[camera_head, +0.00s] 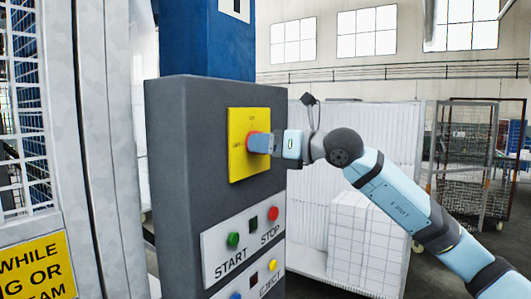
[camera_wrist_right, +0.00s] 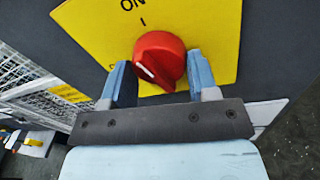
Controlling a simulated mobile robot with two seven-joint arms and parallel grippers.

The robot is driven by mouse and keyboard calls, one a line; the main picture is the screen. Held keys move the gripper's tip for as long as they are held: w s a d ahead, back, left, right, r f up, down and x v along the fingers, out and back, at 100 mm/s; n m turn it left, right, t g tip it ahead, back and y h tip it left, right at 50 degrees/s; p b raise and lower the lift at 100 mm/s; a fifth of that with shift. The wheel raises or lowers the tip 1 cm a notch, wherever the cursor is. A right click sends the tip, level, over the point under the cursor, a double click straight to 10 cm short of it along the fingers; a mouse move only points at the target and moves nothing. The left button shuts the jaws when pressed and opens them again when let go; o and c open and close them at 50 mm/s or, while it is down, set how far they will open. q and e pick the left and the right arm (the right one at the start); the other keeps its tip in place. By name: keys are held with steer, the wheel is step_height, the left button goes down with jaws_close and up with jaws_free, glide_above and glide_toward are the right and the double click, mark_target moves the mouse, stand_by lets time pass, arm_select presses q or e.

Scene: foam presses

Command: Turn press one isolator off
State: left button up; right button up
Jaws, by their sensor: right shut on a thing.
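The isolator is a red rotary knob (camera_wrist_right: 160,55) on a yellow plate (camera_head: 241,166), on the front of the grey press cabinet (camera_head: 180,150). The plate has an ON label at the top and a label at the left that looks like OFF. My right gripper (camera_head: 259,143) is shut on the knob, one blue finger on each side in the right wrist view (camera_wrist_right: 158,66). The knob's white pointer line lies toward the lower left there, away from the ON label. In the head view the fingers hide most of the knob. My left gripper is not in view.
A mesh guard and yellow warning sign (camera_head: 38,268) stand at left. A white cart (camera_head: 370,240) with blocks stands behind my right arm.

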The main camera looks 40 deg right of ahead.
steer(key=n+b, duration=0.1)
steer(key=n, duration=0.1)
steer(key=shift+n+b, duration=0.4)
steer(key=shift+r+n+h+b, duration=0.1)
steer(key=shift+n+h+b, duration=0.45)
steer(key=shift+n, duration=1.35)
steer(key=shift+r+n+h+b, duration=0.15)
steer(key=shift+n+b, duration=0.7)
steer(key=shift+n, duration=1.05)
steer(key=shift+f+n+h+b, duration=0.1)
steer(key=shift+n+h+b, duration=0.45)
steer(key=shift+n, duration=1.35)
steer(key=shift+r, duration=0.1)
steer(key=o, duration=0.9)
